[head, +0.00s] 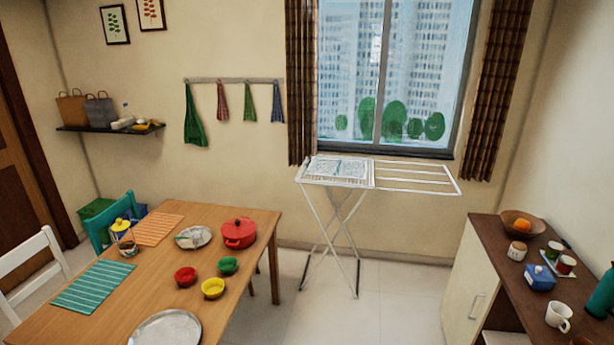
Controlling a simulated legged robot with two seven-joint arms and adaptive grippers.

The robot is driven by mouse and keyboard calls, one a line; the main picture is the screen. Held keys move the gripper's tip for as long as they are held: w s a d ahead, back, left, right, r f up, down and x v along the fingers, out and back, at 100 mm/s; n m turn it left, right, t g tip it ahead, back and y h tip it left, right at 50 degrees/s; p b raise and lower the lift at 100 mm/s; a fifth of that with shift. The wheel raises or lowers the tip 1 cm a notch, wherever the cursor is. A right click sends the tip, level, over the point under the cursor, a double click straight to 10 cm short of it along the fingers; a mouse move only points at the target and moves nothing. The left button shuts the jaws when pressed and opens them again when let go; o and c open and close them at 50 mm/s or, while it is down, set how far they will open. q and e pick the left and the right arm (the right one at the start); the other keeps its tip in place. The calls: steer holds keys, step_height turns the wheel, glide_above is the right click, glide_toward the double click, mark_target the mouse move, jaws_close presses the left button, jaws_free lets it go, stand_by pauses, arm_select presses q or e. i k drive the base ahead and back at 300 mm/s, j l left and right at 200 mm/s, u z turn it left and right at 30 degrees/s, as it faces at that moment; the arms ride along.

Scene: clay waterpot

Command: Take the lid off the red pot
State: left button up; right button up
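The red pot (239,237) stands upright on the wooden table (150,270), near its far right corner. Its red lid (239,226) sits on top of it, with a small dark knob in the middle. Neither of my grippers shows in the head view. The inside of the pot is hidden by the lid.
Near the pot are a metal plate (194,237), a red bowl (186,276), a green bowl (228,265) and a yellow bowl (213,288). A large tray (165,330) lies at the table's front. A drying rack (345,185) and cabinet (470,285) stand right, with open floor between.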

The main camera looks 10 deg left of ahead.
mark_target(237, 228)
steer(key=i, duration=0.9)
steer(key=i+u, duration=0.1)
steer(key=i, duration=0.85)
